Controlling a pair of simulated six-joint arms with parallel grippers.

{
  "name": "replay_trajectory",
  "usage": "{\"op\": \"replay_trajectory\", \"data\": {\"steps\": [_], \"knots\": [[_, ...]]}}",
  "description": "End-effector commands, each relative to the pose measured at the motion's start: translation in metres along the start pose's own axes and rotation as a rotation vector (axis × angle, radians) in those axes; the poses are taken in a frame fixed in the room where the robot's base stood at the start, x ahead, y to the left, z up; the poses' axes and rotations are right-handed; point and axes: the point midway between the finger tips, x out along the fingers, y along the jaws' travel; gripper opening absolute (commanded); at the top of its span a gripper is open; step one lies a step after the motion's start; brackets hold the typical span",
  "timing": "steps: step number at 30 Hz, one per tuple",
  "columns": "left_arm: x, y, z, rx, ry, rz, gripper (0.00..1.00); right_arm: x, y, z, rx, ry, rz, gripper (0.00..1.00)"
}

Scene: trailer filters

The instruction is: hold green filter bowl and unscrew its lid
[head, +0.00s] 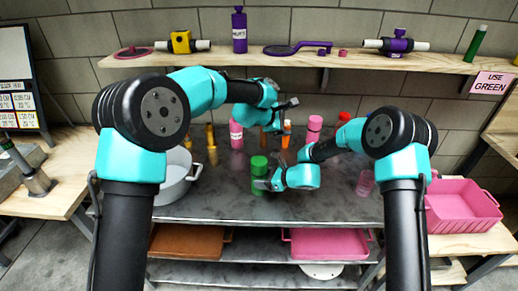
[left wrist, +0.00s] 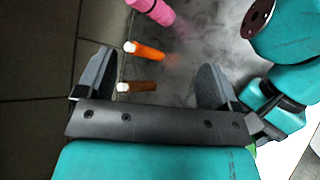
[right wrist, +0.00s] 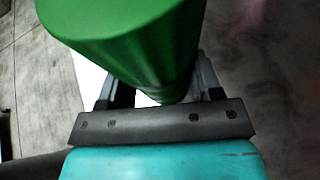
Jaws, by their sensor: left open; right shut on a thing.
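The green filter bowl (head: 258,182) with its green lid (head: 259,161) stands upright on the grey metal table, near its middle. It fills the top of the right wrist view (right wrist: 135,40). My right gripper (head: 264,184) is shut on the bowl from the right side. My left gripper (head: 290,112) is open and empty, above and behind the bowl. In the left wrist view its two fingers (left wrist: 155,85) are wide apart, with orange and brown bottles beyond and below them. The green bowl hardly shows in that view.
A white pot (head: 178,175) stands left of the bowl. Pink bottles (head: 314,128), an orange bottle (head: 286,134) and yellow fittings (head: 211,145) stand at the back. A wooden shelf (head: 350,62) runs above. A pink bin (head: 462,207) sits at right.

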Motion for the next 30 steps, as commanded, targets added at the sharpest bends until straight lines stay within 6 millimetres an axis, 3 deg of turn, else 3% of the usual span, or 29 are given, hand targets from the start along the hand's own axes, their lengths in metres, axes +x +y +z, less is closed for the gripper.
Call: {"op": "replay_trajectory", "data": {"steps": [9, 16, 23, 30], "knots": [[0.0, 0.028, -0.024, 0.003, 0.131, 0.248, 0.87, 0.0, 0.0, 0.0, 0.0, 0.0, 0.0, 0.0], [-0.006, 0.035, -0.05, -0.009, 0.313, 0.336, 0.87, 0.0, 0.0, 0.0, 0.0, 0.0, 0.0, 0.0], [-0.017, 0.027, -0.078, -0.036, 0.525, 0.321, 0.87, 0.0, 0.0, 0.0, 0.0, 0.0, 0.0, 0.0], [-0.028, 0.005, -0.1, -0.075, 0.726, 0.187, 0.87, 0.0, 0.0, 0.0, 0.0, 0.0, 0.0, 0.0]]}}
